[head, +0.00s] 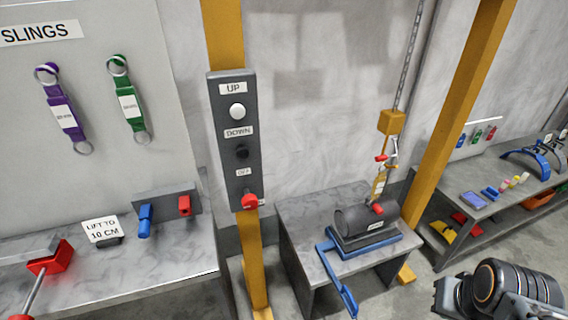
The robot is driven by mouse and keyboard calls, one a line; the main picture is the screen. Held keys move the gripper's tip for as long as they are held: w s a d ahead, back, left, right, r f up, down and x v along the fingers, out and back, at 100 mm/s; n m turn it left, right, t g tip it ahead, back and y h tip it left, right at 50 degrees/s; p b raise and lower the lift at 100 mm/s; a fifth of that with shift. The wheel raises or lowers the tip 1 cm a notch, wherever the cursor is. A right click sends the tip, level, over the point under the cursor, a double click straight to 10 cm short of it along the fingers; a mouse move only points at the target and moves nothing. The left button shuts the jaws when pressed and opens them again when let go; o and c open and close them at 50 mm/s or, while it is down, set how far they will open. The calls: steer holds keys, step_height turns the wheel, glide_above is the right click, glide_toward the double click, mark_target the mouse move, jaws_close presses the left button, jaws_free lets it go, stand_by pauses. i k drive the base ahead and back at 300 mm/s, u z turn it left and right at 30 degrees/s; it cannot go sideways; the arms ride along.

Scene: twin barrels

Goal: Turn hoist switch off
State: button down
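The hoist control box (238,175) is a tall dark grey panel on a yellow post left of centre. It carries a white button under the label UP, a black button under DOWN, and a red switch (250,201) under the OFF label at its bottom. The red switch sticks out from the panel; its exact setting is hard to tell. My gripper (442,298) is at the lower right edge, partly cut off, well away from the box. Its fingers are not clear enough to show whether they are open or shut. Nothing covers the box.
A hook hangs on a chain (410,50) above a dark cylinder (362,222) on a blue cradle. A second yellow post (455,125) stands right of it. A bench with a sign (102,230) is at left. A shelf with tools (490,195) is at right.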

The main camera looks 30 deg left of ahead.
mark_target(250, 201)
steer(key=u, duration=1.7)
steer(key=k, duration=1.15)
steer(key=u, duration=1.2)
steer(key=i, duration=1.3)
steer(key=z, duration=0.65)
steer(key=i, duration=0.35)
steer(key=z, duration=0.5)
